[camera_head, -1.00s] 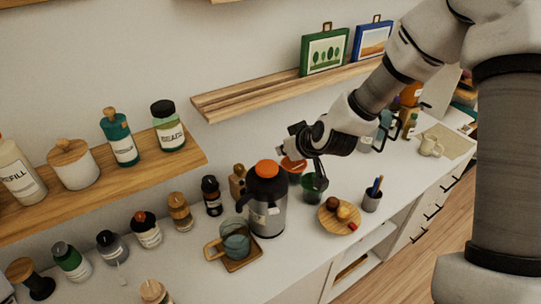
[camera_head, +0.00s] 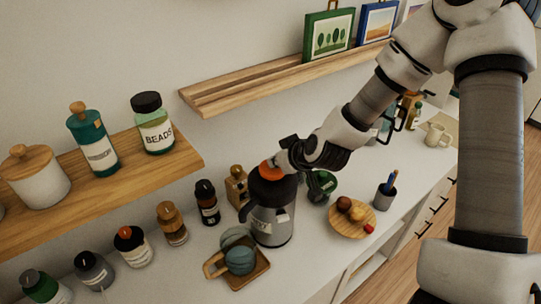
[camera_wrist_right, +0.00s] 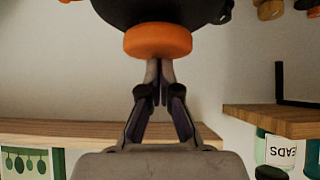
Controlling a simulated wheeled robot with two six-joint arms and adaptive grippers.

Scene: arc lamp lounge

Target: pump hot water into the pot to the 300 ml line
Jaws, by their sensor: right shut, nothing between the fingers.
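The pump flask (camera_head: 273,212) is a dark grey pot with an orange top (camera_head: 271,171), upright on the counter. My right gripper (camera_head: 277,161) is at the orange top, coming from the right. In the right wrist view the shut, empty fingers (camera_wrist_right: 158,70) reach the edge of the orange top (camera_wrist_right: 158,41); I cannot tell whether they press it. A teal-tinted pot (camera_head: 240,259) with a wooden handle stands on a small wooden tray (camera_head: 247,280) in front of the flask. Its 300 ml line and water level are too small to read. My left gripper is not in view.
Several bottles, one of them dark (camera_head: 207,203), line the counter left of the flask. A green cup (camera_head: 324,187), a wooden plate with food (camera_head: 338,228) and a pen cup (camera_head: 384,198) stand to the right. Wooden shelves (camera_head: 210,95) run along the wall.

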